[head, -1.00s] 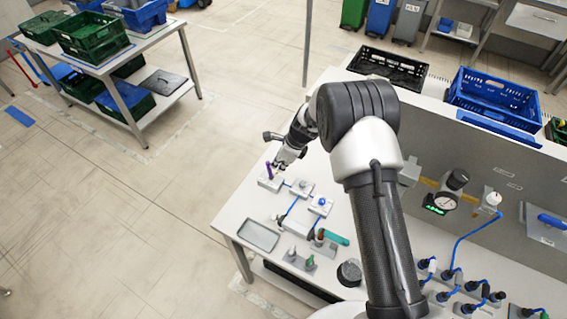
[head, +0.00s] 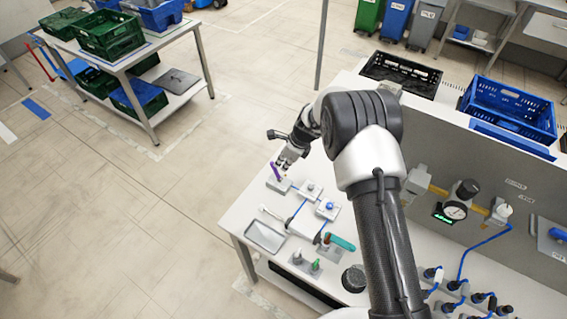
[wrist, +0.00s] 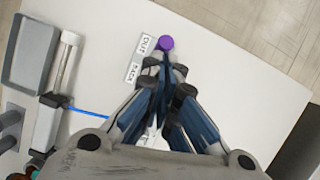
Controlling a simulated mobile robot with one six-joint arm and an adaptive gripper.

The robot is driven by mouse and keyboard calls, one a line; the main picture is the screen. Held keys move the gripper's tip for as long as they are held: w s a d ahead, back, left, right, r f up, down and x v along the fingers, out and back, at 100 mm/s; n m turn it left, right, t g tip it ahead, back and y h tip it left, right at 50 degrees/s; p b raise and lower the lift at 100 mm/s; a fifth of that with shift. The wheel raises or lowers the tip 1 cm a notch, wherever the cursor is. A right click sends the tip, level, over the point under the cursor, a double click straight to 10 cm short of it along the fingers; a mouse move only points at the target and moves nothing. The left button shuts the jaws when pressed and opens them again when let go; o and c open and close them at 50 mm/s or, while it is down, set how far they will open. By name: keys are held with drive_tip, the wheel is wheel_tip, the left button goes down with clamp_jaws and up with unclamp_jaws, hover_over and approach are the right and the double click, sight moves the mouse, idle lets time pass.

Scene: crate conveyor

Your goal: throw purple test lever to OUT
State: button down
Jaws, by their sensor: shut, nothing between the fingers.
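The purple test lever (head: 276,171) stands on a small light base plate (head: 279,186) at the far left corner of the bench, its top leaning to the upper left in the head view. In the wrist view its round purple knob (wrist: 166,43) shows just beyond my fingertips, close to the OUT label (wrist: 147,44). A second label (wrist: 132,72) sits below that one. My gripper (head: 283,165) is shut and empty, right beside the lever; in the wrist view the fingers (wrist: 163,75) hide the lower lever. I cannot tell whether they touch it.
A grey tray (head: 266,236) and several small fixtures joined by blue tubing stand nearby on the bench (head: 235,222). An upright panel (head: 455,148) with a gauge (head: 455,210) bounds the right side. Open floor lies left of the bench. A cart with crates (head: 110,35) stands beyond.

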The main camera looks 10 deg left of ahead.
drive_tip(key=shift+w+a+r, duration=0.1)
drive_tip(key=shift+r, duration=0.1)
drive_tip(key=a+p+v, duration=0.1)
drive_tip(key=v, duration=1)
drive_tip(key=shift+w+a+r, duration=0.2)
drive_tip(key=shift+w+r, duration=0.2)
drive_tip(key=shift+w, duration=0.15)
drive_tip(key=shift+d+r, duration=0.1)
